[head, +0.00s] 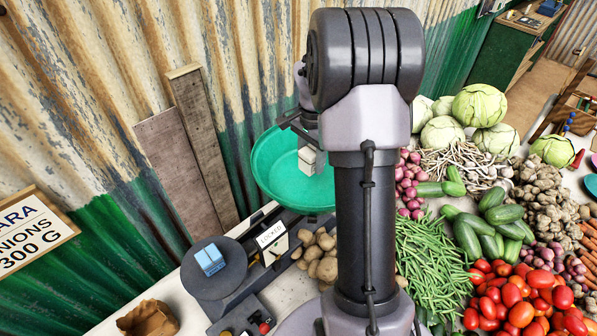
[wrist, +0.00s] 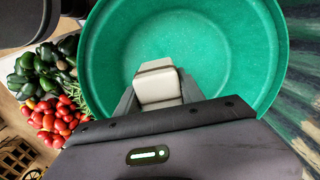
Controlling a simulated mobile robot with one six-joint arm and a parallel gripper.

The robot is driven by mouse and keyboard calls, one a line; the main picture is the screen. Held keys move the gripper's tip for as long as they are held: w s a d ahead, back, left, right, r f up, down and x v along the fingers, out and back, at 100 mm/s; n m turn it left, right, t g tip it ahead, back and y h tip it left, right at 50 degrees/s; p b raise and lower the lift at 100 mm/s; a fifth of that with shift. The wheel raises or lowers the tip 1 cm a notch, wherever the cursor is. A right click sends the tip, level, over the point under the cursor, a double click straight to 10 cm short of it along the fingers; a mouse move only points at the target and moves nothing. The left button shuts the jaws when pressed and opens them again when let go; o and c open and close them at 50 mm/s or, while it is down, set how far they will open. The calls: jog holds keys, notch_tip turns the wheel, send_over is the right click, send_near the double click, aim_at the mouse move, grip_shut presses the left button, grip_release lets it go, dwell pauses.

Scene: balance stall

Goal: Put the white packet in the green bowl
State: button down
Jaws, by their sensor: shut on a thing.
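The white packet (head: 307,161) is between the fingers of my gripper (head: 304,143), which is shut on it. In the wrist view the packet (wrist: 157,84) sticks out beyond the two grey fingers (wrist: 159,98), against the inside of the bowl. The green bowl (head: 268,172) is wide, round and empty apart from the packet in front of it. In the wrist view the bowl (wrist: 112,50) surrounds the packet on the visible sides. I cannot tell whether the packet touches the bowl's floor. My arm hides part of the bowl's right side in the head view.
A blue packet (head: 210,258) lies on a dark round pan (head: 225,282) at left. Potatoes (head: 318,258), beans (head: 430,265) and tomatoes (head: 520,300) crowd the right. A corrugated wall (head: 90,120) rises behind.

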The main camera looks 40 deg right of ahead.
aim_at(310, 191)
notch_tip(310, 191, down, 10)
jog(key=shift+f+b, duration=0.25)
jog(key=shift+b, duration=0.7)
jog(key=c, duration=0.7)
grip_release()
jog(key=shift+f, duration=0.1)
